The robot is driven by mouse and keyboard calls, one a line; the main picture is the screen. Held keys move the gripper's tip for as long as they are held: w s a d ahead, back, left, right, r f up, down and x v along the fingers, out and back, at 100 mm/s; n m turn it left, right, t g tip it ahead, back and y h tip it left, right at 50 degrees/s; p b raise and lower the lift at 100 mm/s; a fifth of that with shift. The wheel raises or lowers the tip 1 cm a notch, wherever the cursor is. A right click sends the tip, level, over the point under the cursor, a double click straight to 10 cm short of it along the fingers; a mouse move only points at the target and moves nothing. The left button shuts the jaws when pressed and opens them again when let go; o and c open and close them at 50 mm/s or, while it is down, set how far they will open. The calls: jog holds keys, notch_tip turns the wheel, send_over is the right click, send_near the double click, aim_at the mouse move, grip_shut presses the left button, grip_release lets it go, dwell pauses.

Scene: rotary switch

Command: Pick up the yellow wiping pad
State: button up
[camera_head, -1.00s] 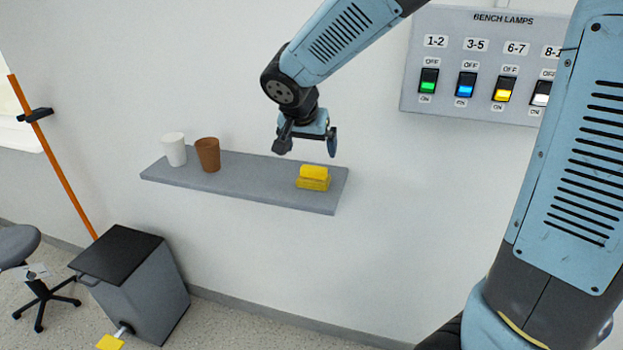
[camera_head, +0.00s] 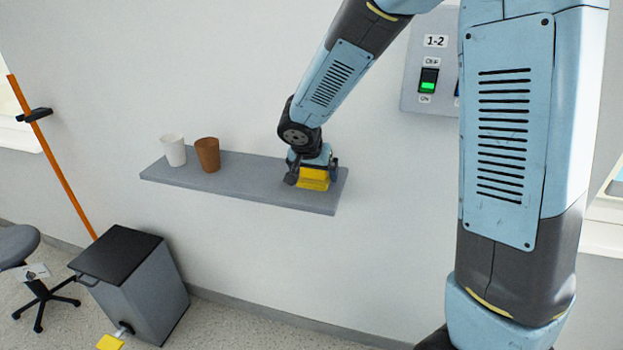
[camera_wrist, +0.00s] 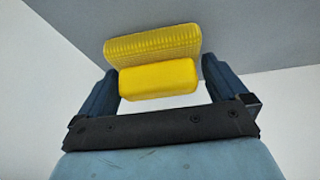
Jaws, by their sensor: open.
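The yellow wiping pad (camera_head: 313,180) lies on the grey wall shelf, near its right end. It has a block-like grip on top of a wider textured base, as the wrist view (camera_wrist: 155,48) shows. My gripper (camera_head: 313,176) is down at the pad, with one finger on each side of it. Part of the pad is hidden behind my gripper in the head view.
The grey shelf (camera_head: 235,188) also holds a white cup (camera_head: 173,150) and a brown cup (camera_head: 207,154) to the left. A switch panel (camera_head: 412,92) is on the wall at upper right. A grey bin (camera_head: 145,290) and a stool (camera_head: 30,262) stand on the floor below.

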jog(key=shift+w+f, duration=0.1)
jog(key=shift+f, duration=0.05)
jog(key=shift+c, duration=0.4)
jog(key=c, duration=0.8)
jog(key=shift+o, duration=0.2)
jog(key=shift+r, duration=0.45)
notch_tip(320, 180, up, 3)
jog(key=shift+f, duration=0.2)
jog(key=s+r, duration=0.9)
jog(key=s, duration=0.5)
jog(key=shift+a+r, duration=0.25)
jog(key=shift+a, duration=0.05)
